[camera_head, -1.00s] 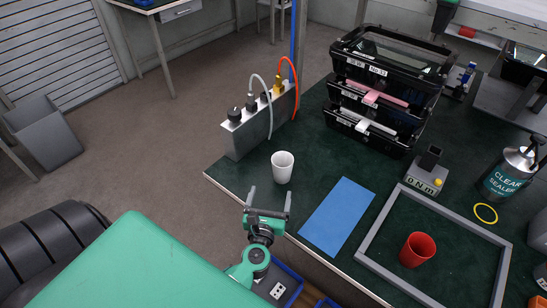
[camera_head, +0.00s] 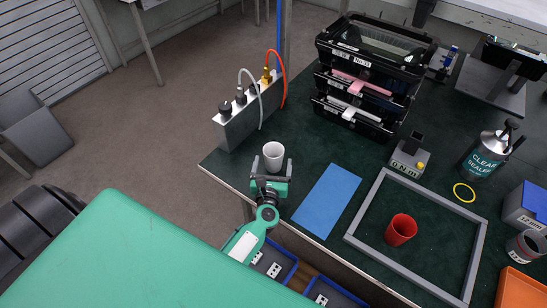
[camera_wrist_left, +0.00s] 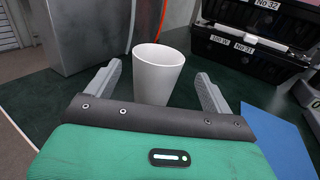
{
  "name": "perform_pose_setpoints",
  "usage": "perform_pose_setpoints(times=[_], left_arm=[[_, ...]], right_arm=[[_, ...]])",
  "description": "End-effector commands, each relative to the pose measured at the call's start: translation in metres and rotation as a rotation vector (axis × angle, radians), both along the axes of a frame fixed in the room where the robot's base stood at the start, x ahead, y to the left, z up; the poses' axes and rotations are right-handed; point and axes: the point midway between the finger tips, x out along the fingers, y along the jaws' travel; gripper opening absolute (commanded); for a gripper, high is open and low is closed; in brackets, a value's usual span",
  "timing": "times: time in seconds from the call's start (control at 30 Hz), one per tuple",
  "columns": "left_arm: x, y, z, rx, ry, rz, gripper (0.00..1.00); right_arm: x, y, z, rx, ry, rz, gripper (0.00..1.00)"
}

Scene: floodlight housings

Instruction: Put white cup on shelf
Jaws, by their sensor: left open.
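The white cup (camera_head: 273,155) stands upright on the dark green table top (camera_head: 312,157), near its left corner. My left gripper (camera_head: 272,172) is at the near side of the cup. In the left wrist view the left gripper (camera_wrist_left: 157,88) is open, with one grey finger on each side of the cup (camera_wrist_left: 157,75). Gaps show between the cup and both fingers there, and its base is hidden behind the gripper body. My right gripper is not in view. I cannot tell which surface is the shelf.
A grey socket box (camera_head: 240,124) with cables stands behind the cup to the left. Stacked black cases (camera_head: 362,85) stand at the back. A blue mat (camera_head: 326,200) lies right of the cup. A grey frame (camera_head: 365,205) surrounds a red cup (camera_head: 400,230).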

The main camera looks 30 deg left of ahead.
Motion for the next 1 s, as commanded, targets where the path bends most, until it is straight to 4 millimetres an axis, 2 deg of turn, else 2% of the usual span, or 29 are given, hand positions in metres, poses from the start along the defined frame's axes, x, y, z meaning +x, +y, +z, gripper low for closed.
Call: perform_pose_setpoints(times=[0.17,0.3,0.43,0.77,0.87,1.0], left_arm=[[0.012,0.006,0.006,0.001,-0.001,0.000,0.85],[0.030,0.015,0.013,0.002,0.000,-0.001,0.85],[0.043,0.019,0.009,0.001,0.000,-0.002,0.85],[0.049,0.022,0.007,0.000,0.000,-0.001,0.85],[0.049,0.022,0.007,0.000,0.000,-0.001,0.69],[0.049,0.022,0.007,0.000,0.000,0.000,0.42]], right_arm=[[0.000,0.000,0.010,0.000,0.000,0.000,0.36],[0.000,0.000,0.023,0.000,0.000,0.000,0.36],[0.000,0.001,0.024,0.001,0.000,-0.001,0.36],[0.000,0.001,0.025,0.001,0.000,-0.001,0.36],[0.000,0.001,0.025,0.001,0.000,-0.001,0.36],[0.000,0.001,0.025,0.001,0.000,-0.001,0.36]])
